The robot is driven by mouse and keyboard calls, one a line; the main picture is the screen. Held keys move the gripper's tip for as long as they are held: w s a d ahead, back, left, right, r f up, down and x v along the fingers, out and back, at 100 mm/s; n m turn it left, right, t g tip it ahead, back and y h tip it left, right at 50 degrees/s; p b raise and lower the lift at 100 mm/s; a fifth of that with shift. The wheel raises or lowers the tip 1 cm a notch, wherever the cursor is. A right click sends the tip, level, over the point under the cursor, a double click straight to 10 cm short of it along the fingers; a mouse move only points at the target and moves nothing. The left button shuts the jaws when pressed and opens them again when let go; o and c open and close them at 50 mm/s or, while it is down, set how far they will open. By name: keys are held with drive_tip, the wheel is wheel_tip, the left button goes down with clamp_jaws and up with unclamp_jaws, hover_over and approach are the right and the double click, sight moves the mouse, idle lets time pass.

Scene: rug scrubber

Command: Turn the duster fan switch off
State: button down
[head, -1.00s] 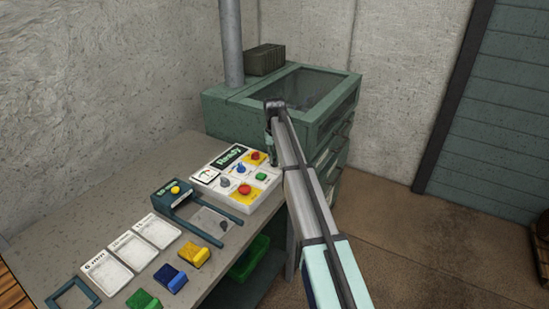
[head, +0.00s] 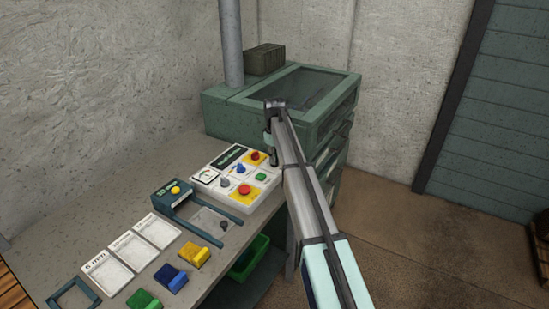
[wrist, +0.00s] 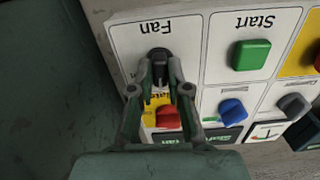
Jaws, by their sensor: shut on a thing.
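The duster fan switch (wrist: 159,58) is a small black knob in the wrist view, on a white panel square labelled "Fan" that appears upside down. My gripper (wrist: 160,72) is shut on this knob, with one fingertip on each side of it. The fingertips partly cover the knob. In the head view my arm reaches the far right part of the white control panel (head: 206,174). My fingers and the fan switch are hidden behind the arm there.
In the wrist view a green Start button (wrist: 250,55) sits beside the fan square, with a red button (wrist: 168,117) and a blue knob (wrist: 233,111) close by. A green cabinet (head: 225,118) stands behind the panel. Colored blocks and white cards lie on the bench.

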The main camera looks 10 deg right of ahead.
drive_tip(key=shift+n, duration=0.6)
drive_tip(key=c, duration=1.1)
unclamp_jaws()
wheel_tip(320, 180, up, 12)
